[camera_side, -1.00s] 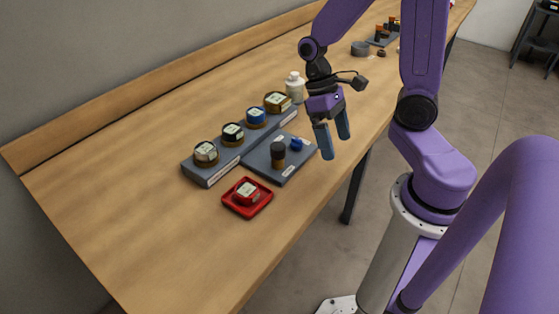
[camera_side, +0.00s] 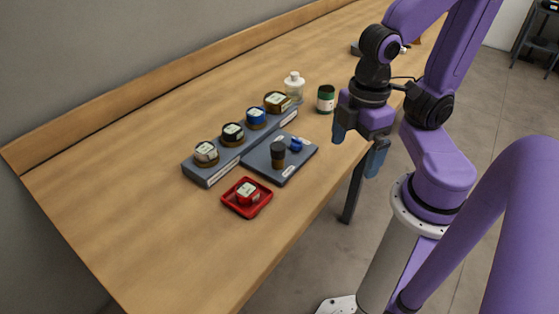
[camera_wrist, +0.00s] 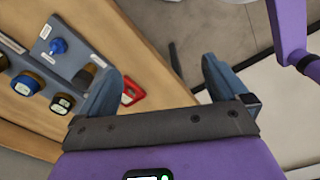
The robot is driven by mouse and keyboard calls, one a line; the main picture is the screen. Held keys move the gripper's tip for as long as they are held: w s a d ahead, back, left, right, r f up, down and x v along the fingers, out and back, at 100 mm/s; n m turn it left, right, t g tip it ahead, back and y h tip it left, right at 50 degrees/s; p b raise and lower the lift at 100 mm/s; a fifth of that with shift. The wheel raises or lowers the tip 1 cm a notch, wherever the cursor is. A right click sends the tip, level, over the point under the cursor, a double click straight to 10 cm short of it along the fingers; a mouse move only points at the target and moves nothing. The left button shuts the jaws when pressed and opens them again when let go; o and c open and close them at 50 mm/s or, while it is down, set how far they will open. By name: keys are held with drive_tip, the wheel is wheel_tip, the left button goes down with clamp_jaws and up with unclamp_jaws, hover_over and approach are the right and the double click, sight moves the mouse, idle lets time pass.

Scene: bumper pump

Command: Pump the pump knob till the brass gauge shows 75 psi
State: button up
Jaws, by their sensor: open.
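In the side view a grey plate (camera_side: 264,165) carries an upright black knob (camera_side: 278,152) and a smaller blue knob (camera_side: 297,144). I take the black one as the pump knob, though I cannot be sure. The gauge with a brass-coloured case (camera_side: 277,102) sits at the far end of a grey rail; its reading is too small to make out. My gripper (camera_side: 357,148) is open and empty, right of the plate by the table's front edge, touching nothing. In the wrist view my gripper's (camera_wrist: 162,66) left finger partly hides the black knob (camera_wrist: 88,76); the blue knob (camera_wrist: 58,46) is clear.
A red tray (camera_side: 262,206) holds a red gauge (camera_side: 246,192). A white bottle (camera_side: 294,88) and a green jar (camera_side: 326,99) stand behind the plate. The table's near left is clear.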

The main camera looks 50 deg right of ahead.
clamp_jaws()
idle(0.3)
idle(1.5)
